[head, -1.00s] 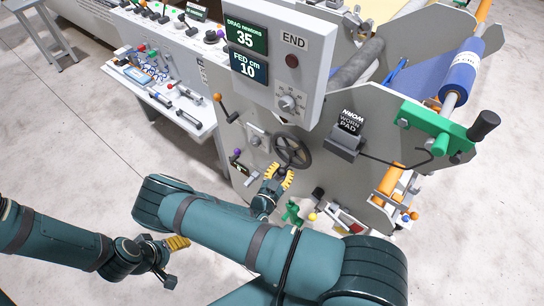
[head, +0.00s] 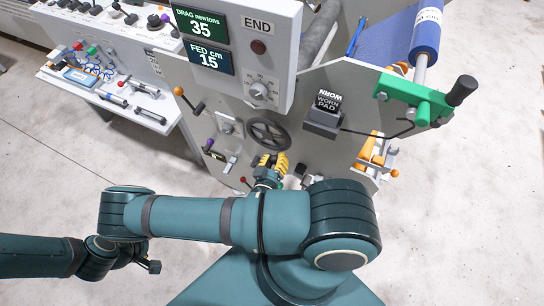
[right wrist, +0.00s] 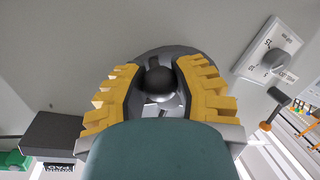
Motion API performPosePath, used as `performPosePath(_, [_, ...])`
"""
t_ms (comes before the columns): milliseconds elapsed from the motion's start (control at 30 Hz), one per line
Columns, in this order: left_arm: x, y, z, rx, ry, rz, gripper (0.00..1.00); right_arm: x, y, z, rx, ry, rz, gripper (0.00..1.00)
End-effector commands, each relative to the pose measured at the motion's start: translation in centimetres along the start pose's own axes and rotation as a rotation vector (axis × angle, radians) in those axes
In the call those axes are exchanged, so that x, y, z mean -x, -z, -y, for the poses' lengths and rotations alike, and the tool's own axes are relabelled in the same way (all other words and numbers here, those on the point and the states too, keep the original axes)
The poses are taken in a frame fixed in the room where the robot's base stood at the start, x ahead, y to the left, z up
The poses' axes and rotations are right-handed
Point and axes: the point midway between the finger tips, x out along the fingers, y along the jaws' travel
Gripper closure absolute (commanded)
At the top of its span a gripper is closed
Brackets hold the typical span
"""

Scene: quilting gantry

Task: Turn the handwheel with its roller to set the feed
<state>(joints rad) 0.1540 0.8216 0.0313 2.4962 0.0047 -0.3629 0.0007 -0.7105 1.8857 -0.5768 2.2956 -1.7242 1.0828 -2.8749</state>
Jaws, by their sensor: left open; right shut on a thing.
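The dark spoked handwheel (head: 269,134) sits on the grey side panel below the display box. My right gripper (head: 271,162) is at its lower rim, with its yellow ribbed fingers pointing at the panel. In the right wrist view, a round black knob, the roller (right wrist: 158,80), sits between the two yellow fingers of that gripper (right wrist: 157,92), which is shut on it. Part of the dark wheel rim (right wrist: 178,51) shows behind. The FED display (head: 211,61) reads 15 cm. My left gripper (head: 150,264) is open and empty at the lower left, mostly hidden behind arm links.
The WORN PAD block (head: 324,113) juts out right of the wheel. A green bracket with a black crank handle (head: 461,90) is further right. Small levers (head: 210,149) are left of the wheel. A tool shelf (head: 139,113) stands at the left. The floor in front is clear.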

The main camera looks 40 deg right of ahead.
Motion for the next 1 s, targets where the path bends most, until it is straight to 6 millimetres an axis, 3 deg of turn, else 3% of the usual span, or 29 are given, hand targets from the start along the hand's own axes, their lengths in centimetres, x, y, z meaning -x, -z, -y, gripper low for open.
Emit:
performPosePath(633, [0.02,0.03,-0.01,0.000,0.000,-0.001,0.26,0.15,-0.10,-0.36,0.048,-0.003,0.015,1.00])
performPosePath(667, [0.02,0.03,-0.01,0.000,0.000,-0.001,0.26,0.15,-0.10,-0.37,0.048,-0.003,0.015,0.61])
performPosePath(733, [0.02,0.03,-0.01,0.000,0.000,-0.001,0.26,0.14,-0.09,-0.37,0.048,-0.003,0.015,0.37])
performPosePath(1000, [0.02,0.03,-0.01,0.000,0.000,-0.001,0.26,0.10,-0.01,-0.35,0.047,-0.003,0.012,0.37])
